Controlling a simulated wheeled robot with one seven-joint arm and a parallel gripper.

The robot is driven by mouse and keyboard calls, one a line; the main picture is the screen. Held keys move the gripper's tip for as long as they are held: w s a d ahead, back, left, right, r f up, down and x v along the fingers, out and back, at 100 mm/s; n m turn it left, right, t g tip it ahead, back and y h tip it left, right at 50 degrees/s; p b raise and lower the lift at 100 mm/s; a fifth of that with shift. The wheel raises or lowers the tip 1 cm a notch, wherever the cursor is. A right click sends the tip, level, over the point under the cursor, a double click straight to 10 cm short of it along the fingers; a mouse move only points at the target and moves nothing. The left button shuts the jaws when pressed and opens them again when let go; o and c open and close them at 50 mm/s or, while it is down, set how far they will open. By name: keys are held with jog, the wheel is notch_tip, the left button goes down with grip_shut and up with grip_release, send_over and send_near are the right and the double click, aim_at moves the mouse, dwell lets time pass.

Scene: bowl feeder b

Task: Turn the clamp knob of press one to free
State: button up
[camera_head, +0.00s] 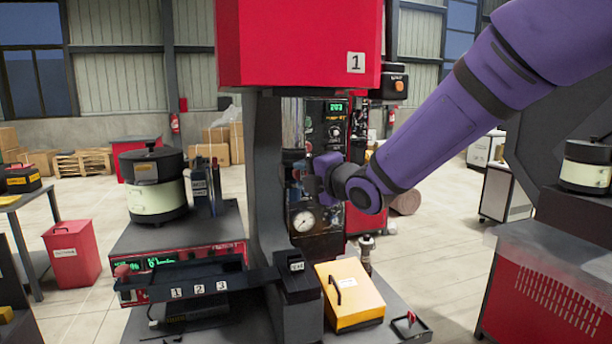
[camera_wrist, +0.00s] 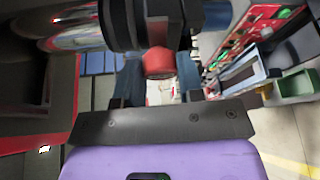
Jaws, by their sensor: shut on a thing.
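Press one (camera_head: 300,40) is the red-topped machine with a "1" plate, in the middle of the head view. My purple arm reaches in from the right, and my gripper (camera_head: 318,180) is at the press's front panel, above the round gauge (camera_head: 303,221). In the wrist view my gripper (camera_wrist: 158,85) has its dark fingers on either side of a black part with a red end (camera_wrist: 158,62), which looks like the clamp knob. The fingers are shut on it. The knob's setting marks cannot be read, and my gripper hides the knob in the head view.
A yellow box (camera_head: 350,295) with a handle stands on the press's base plate. A bowl feeder (camera_head: 155,185) on a red unit stands to the left. A small dark tray with a red switch (camera_head: 411,324) lies at front right.

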jog(key=o, duration=0.9)
jog(key=v, duration=1.1)
jog(key=shift+w, duration=0.1)
